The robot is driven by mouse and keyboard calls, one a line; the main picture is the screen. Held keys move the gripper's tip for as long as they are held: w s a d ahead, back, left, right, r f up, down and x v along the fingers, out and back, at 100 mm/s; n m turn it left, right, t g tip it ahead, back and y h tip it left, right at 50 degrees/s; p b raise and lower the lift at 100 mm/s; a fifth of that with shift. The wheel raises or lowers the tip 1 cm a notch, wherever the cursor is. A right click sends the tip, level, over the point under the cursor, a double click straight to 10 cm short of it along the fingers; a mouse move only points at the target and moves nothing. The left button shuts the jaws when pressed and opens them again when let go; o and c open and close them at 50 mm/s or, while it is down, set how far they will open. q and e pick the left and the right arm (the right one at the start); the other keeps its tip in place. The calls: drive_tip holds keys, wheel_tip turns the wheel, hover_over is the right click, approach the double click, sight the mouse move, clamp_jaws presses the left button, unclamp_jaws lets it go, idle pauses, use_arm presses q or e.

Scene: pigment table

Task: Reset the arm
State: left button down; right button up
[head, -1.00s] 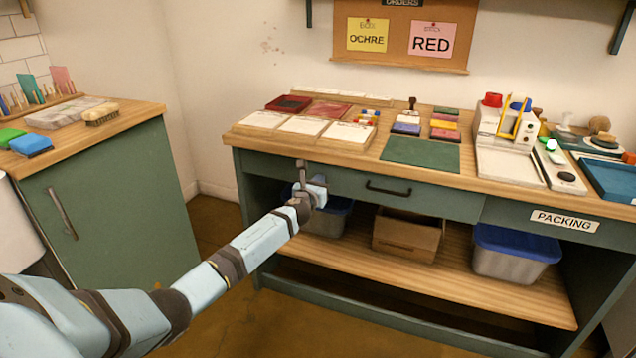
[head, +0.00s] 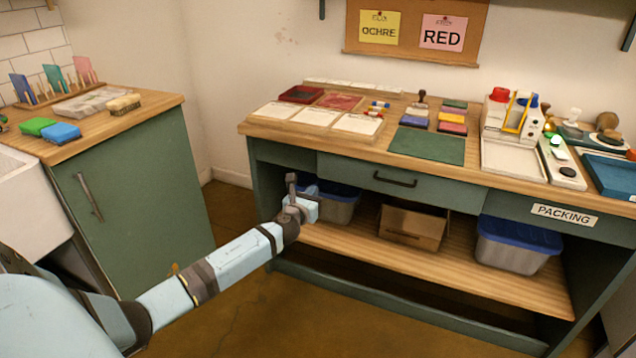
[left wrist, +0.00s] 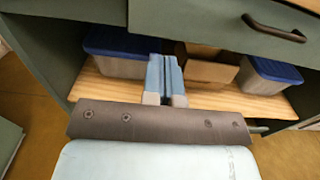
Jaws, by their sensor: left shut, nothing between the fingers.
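My left gripper (head: 292,186) is in front of the workbench, below the worktop's front edge and near the left end of the open shelf. In the left wrist view its two blue fingers (left wrist: 165,75) lie side by side, shut with nothing between them. My left arm reaches in from the lower left of the head view. My right gripper is not in view.
The workbench (head: 350,148) carries cards, coloured pads, a green mat (head: 427,146) and a blue tray (head: 610,174). Its shelf (head: 440,260) holds a cardboard box (head: 412,225) and lidded bins (head: 518,245). A green cabinet (head: 140,190) stands left. Floor between them is clear.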

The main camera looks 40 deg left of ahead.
use_arm(q)
drive_tip(key=shift+s+d, duration=0.1)
drive_tip(key=shift+s, duration=0.3)
